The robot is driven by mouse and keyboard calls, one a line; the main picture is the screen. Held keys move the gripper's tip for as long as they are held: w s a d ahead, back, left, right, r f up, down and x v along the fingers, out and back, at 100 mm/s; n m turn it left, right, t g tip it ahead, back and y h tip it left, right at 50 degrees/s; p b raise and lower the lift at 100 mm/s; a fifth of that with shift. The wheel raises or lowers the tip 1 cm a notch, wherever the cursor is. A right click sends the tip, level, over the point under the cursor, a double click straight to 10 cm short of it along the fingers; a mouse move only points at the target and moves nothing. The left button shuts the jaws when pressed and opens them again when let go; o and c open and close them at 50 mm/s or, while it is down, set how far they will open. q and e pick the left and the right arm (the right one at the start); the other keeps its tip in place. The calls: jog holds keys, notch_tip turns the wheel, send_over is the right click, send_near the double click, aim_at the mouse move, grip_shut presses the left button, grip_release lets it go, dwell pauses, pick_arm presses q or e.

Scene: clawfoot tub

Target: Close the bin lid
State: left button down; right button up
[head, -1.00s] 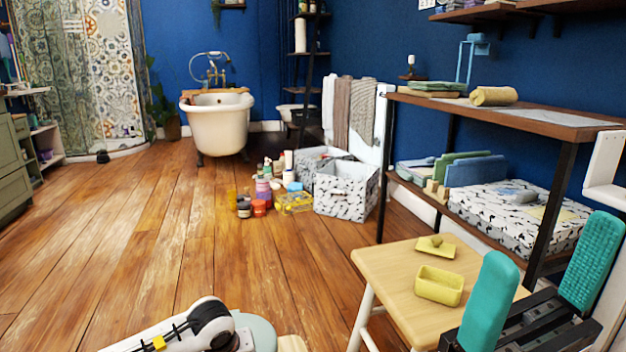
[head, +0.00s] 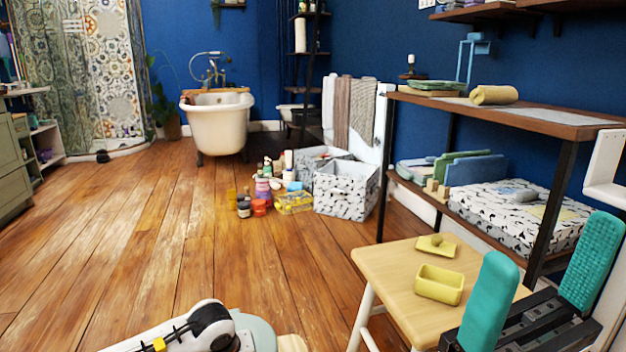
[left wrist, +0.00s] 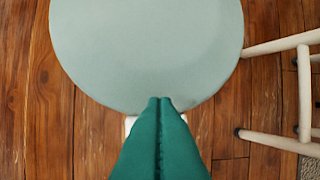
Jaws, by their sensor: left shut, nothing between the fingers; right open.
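A round, pale grey-green disc (left wrist: 150,50) fills the upper middle of the left wrist view. Part of a similar pale green round surface (head: 258,332) shows at the bottom of the head view, beside my left arm. I cannot tell whether it is the bin lid, and no bin body or hinge shows clearly. My left gripper (left wrist: 159,101) is shut and empty. Its teal fingertips overlap the disc's near edge in the picture; contact cannot be told. My right gripper (head: 552,240) is open and empty at the lower right of the head view.
A wooden stool (head: 385,268) with a yellow box (head: 439,285) and yellow dish (head: 436,246) stands left of my right gripper. A shelf unit (head: 560,128) stands behind. Bottles and patterned baskets (head: 345,190) sit on the floor. The floor at left is clear.

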pick_arm(q)
jog(key=shift+r+p, duration=1.45)
jog(key=shift+r, duration=0.9)
